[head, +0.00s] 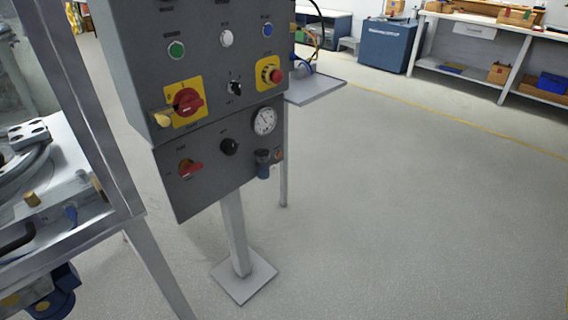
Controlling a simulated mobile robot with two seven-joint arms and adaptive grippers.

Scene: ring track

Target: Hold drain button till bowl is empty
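A grey control panel (135,95) stands on a post at the upper left of the head view. Its upper box carries a green button (176,49), a white button (226,38) and a blue button (267,30). The labels are too small to read, so I cannot tell which is the drain button. No bowl can be made out for certain; a round grey part (22,172) shows on the machine at the left edge, cut off by the frame. Neither of my grippers is in view.
The panel also has a red rotary switch (188,101), a red emergency stop (276,76) and a gauge (265,121). A metal machine frame (88,110) stands close at left. A small shelf (315,90) juts out behind the panel. Open floor lies to the right.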

